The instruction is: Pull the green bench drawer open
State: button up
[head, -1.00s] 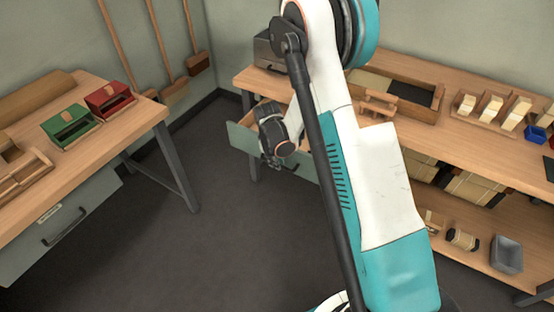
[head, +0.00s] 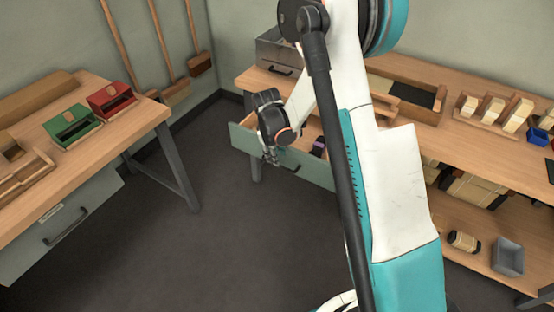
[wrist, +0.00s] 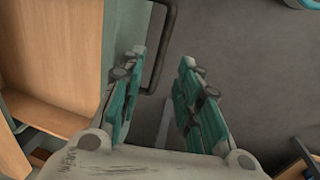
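The pale green bench drawer (head: 315,175) stands pulled out from under the right-hand workbench, its inside showing. In the wrist view its front (wrist: 122,30) runs beside my left finger, with the wooden inside at the left. Its dark bar handle (wrist: 165,45) shows between and beyond my fingertips, apart from the right finger; I cannot tell if it touches the left. My gripper (head: 270,157) is at the drawer's front. The wrist view shows my gripper (wrist: 162,62) open, with a gap between its fingers.
A dark and purple item (head: 318,147) lies in the drawer. The workbench (head: 400,65) above carries a grey metal box (head: 280,50) and wooden trays. Another bench (head: 140,118) with red and green boxes stands at the left. The floor (head: 170,245) between is clear.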

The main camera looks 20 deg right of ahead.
notch_tip(320, 180, up, 7)
jog(key=shift+s+a+f, duration=0.2)
jog(key=shift+s+a, duration=0.2)
jog(key=shift+a, duration=0.05)
jog(key=s+a+r+m+t+y, duration=0.1)
jog(key=s+r+m, duration=0.1)
jog(key=s+r, duration=0.5)
jog(key=s+a+r+m+t, duration=0.15)
jog(key=s+r, duration=0.25)
jog(key=r, duration=0.5)
jog(key=s+r+m+t, duration=0.1)
jog(key=s+r+m, duration=0.1)
jog(key=s, duration=0.6)
jog(key=s+a+r+m+t, duration=0.1)
jog(key=s+r+m+t, duration=0.1)
jog(key=s, duration=0.5)
jog(key=shift+s+a+r+y, duration=0.3)
jog(key=shift+s+y, duration=0.1)
